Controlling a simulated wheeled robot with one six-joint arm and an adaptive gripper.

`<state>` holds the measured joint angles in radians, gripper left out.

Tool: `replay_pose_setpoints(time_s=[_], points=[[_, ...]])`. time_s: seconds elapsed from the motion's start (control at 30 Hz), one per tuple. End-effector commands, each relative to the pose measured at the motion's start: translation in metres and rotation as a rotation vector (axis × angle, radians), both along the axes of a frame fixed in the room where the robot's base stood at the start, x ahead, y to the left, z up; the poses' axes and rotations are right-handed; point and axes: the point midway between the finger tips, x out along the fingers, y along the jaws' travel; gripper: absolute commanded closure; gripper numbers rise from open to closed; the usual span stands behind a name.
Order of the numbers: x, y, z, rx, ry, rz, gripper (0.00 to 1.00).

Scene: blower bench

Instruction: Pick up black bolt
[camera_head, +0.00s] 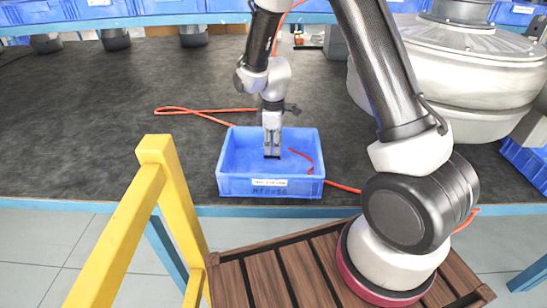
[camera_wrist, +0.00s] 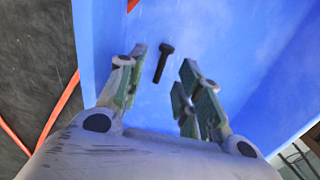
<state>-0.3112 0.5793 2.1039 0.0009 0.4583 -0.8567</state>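A black bolt (camera_wrist: 163,63) lies on the floor of the blue bin in the wrist view. Its wider head points up in the picture. My gripper (camera_wrist: 162,82) is open, with a finger on each side of the bolt's line and clear space between them; neither finger appears to touch it. In the head view my gripper (camera_head: 272,153) points down inside the blue bin (camera_head: 235,186), which stands near the front edge of the bench. The bolt cannot be made out in the head view.
A red cable (camera_head: 190,112) lies on the dark bench top (camera_head: 90,120) and runs by the bin. A large grey blower housing (camera_head: 450,75) stands at the right. A yellow rail (camera_head: 155,160) rises at the front left. More blue bins (camera_head: 165,5) line the back.

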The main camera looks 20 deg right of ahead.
Motion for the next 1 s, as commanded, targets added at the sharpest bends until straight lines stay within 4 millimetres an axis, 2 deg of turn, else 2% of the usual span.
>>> replay_pose_setpoints(time_s=[0.1, 0.2, 0.47, 0.6, 0.67, 1.0], points=[[-0.004, -0.001, -0.02, -0.001, 0.004, 0.0, 0.65], [-0.003, 0.0, -0.029, -0.001, 0.001, -0.001, 0.65], [-0.003, 0.0, -0.032, 0.0, 0.0, -0.001, 0.65], [-0.003, 0.0, -0.032, 0.0, 0.0, -0.001, 0.9], [-0.003, 0.0, -0.031, 0.0, 0.0, -0.001, 1.0], [-0.003, 0.0, -0.028, 0.001, -0.001, -0.001, 1.0]])
